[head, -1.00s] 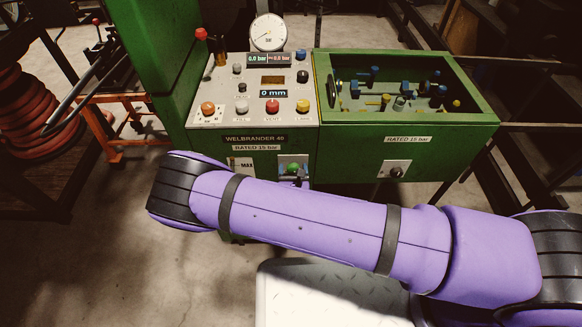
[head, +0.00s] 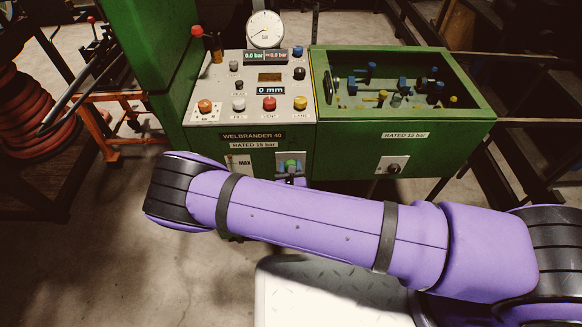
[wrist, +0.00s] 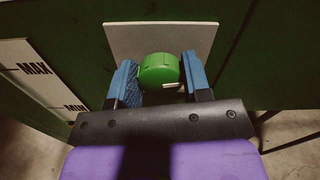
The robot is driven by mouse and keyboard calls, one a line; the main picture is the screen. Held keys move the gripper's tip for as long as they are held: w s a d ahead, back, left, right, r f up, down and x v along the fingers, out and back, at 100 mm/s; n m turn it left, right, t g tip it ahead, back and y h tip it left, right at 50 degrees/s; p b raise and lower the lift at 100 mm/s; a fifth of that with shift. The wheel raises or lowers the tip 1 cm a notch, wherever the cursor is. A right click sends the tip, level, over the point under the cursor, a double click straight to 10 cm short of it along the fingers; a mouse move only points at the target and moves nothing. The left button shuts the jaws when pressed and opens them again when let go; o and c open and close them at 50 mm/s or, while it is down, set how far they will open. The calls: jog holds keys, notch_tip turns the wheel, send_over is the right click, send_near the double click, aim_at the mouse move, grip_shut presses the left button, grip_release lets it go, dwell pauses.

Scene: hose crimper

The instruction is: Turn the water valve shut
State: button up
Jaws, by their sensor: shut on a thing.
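The water valve is a round green knob (wrist: 159,70) on a pale plate (wrist: 205,38) on the machine's green front. In the wrist view my gripper (wrist: 159,63) has one blue finger on each side of the knob and is shut on it. A short white mark shows at the knob's lower right. In the head view the green knob (head: 291,164) shows just above my purple arm, with bits of blue finger beside it. The arm hides most of my gripper there.
Left of the knob is a white MAX/MIN level label (wrist: 35,75). Above it is a control panel (head: 222,88) with buttons, displays and a gauge (head: 265,30). To the right is an open green tank (head: 405,150) with fittings, a dark knob (head: 393,169) on its front.

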jog(key=n, duration=0.4)
jog(key=shift+a+n, duration=0.1)
jog(key=shift+n, duration=0.2)
jog(key=n, duration=0.3)
jog(key=shift+f+n, duration=0.1)
jog(key=shift+n, duration=0.3)
jog(key=n, duration=0.3)
jog(key=shift+a+f, duration=0.1)
jog(key=shift+n, duration=2.2)
jog(key=shift+f, duration=0.1)
jog(key=o, duration=0.9)
jog(key=shift+s, duration=0.1)
